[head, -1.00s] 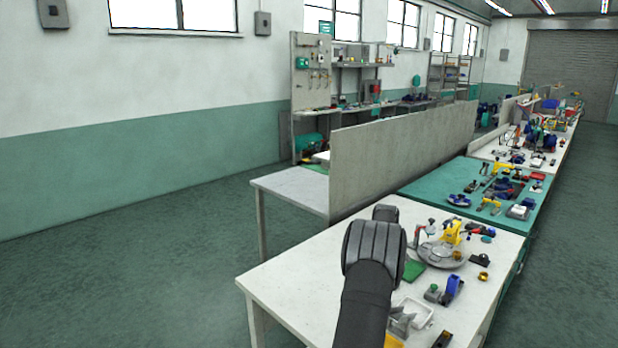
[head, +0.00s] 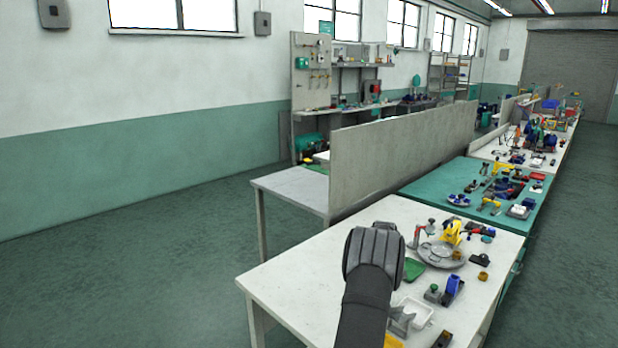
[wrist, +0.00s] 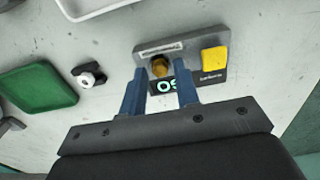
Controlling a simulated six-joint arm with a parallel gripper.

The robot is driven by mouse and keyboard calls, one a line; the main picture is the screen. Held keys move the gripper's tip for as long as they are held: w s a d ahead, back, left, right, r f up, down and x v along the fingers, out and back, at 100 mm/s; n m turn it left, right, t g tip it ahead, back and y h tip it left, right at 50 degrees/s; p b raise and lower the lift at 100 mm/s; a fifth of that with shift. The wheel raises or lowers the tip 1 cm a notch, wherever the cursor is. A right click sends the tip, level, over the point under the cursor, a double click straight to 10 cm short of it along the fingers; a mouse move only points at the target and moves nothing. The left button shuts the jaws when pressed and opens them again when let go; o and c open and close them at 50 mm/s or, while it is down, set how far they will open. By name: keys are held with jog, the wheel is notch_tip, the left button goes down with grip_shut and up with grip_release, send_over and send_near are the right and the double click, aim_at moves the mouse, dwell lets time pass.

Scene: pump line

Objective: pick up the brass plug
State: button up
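The brass plug (wrist: 160,67) appears in the wrist view as a small round gold-brown piece. It is at a small dark device (wrist: 200,92) with a lit display. I cannot tell whether it sits in the device or on it. My gripper (wrist: 160,72) is open, with its two blue fingertips apart on the left and right of the plug in the picture. No grip on it shows, and their height above it is unclear. In the head view my arm hides the device, the plug and the fingers.
A yellow block (wrist: 215,60) is on the device's right. A green tray (wrist: 38,88), a black-and-white knob (wrist: 89,78) and a white tray (wrist: 72,16) are to the left. In the head view a round grey plate (head: 440,262) and several small parts stand farther along the pale bench (head: 300,283).

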jog(key=shift+c, duration=0.4)
grip_shut()
jog(key=shift+r, duration=0.75)
jog(key=shift+r, duration=2.1)
